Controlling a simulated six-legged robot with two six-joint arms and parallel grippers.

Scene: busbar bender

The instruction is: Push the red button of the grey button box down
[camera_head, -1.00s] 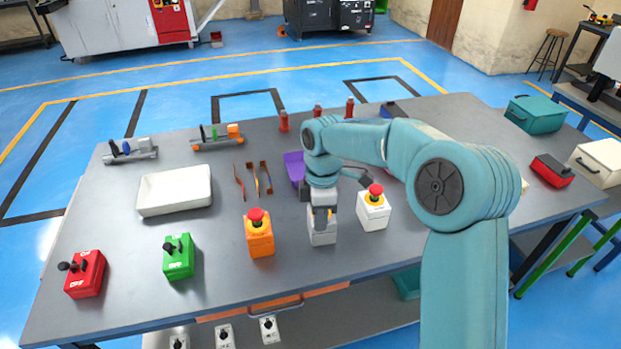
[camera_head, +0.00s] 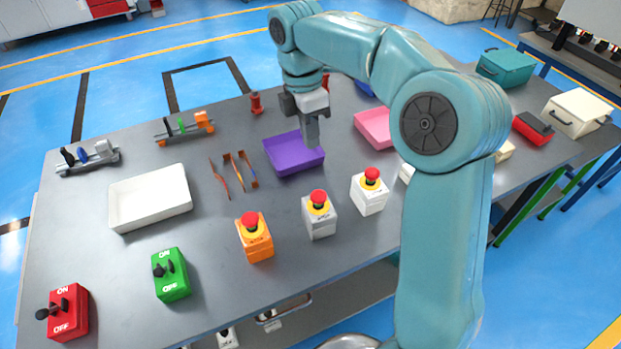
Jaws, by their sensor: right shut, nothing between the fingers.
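The grey button box (camera_head: 321,222) stands near the front middle of the table, between an orange button box (camera_head: 256,243) and a white button box (camera_head: 369,197). Its red button (camera_head: 318,198) sits on a yellow collar on top and is fully visible. Whether it is pressed down I cannot tell for sure. My right gripper (camera_head: 312,143) is shut and empty, pointing down. It is raised behind the grey box, in front of the purple tray in the picture, and apart from the button. My left gripper is not in view.
Red (camera_head: 67,313) and green (camera_head: 171,275) switch boxes stand at the front left. A white tray (camera_head: 150,226), a purple tray (camera_head: 280,167) and a pink tray (camera_head: 366,138) lie farther back. Copper strips (camera_head: 240,171) lie between trays. My right arm covers part of the table's right side.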

